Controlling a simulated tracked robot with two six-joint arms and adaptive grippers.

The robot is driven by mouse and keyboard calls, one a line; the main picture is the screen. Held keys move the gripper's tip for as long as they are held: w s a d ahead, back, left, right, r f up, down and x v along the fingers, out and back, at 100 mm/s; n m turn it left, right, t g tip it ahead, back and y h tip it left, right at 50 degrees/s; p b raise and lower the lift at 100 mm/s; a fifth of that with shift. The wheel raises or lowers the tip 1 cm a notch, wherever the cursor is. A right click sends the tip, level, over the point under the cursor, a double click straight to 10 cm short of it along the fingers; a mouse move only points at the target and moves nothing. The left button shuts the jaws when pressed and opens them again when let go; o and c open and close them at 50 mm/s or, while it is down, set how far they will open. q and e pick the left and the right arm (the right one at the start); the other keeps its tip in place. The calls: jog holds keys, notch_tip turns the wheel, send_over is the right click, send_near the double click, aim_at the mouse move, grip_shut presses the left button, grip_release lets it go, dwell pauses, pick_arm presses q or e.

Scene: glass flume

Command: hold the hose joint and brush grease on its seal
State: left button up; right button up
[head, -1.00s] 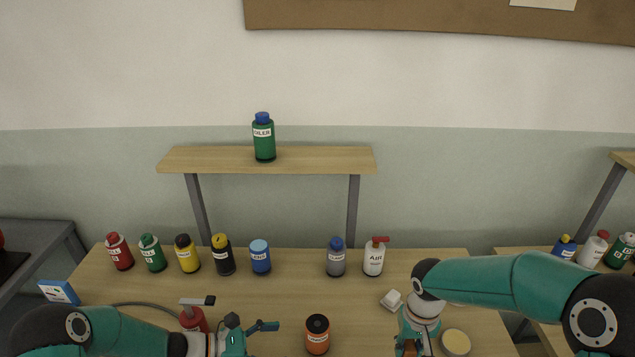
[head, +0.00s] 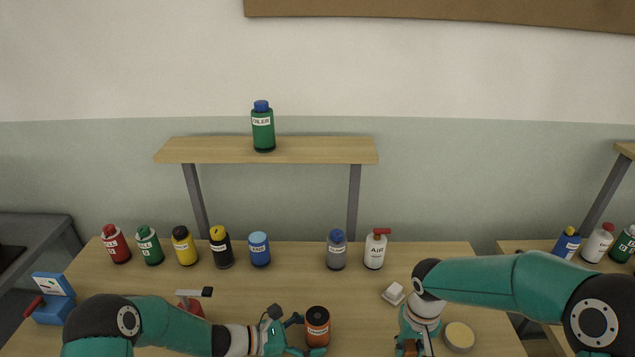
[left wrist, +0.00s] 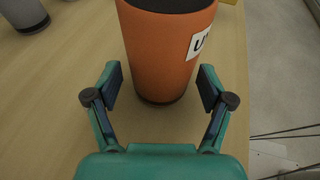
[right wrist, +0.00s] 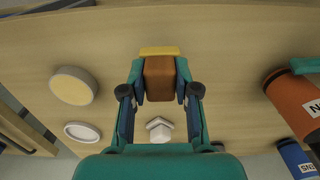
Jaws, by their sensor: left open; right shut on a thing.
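My left gripper (head: 302,335) is open at the orange can (head: 317,327) with a black top. In the left wrist view the can (left wrist: 168,50) stands between the two fingers, with gaps on both sides. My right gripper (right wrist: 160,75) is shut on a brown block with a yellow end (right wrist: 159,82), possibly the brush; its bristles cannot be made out. A white six-sided piece (right wrist: 160,128) lies on the table beyond it and also shows in the head view (head: 393,293). I cannot make out the hose joint or its seal for certain.
Several bottles stand in a row at the table's back, among them a white AIR bottle (head: 375,250). A round pale tin (head: 459,336) lies by my right arm. A red item (head: 191,304) is partly behind my left arm. A blue box (head: 53,298) stands far left.

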pick_arm(q)
jog(key=shift+d, duration=0.1)
jog(key=c, duration=0.8)
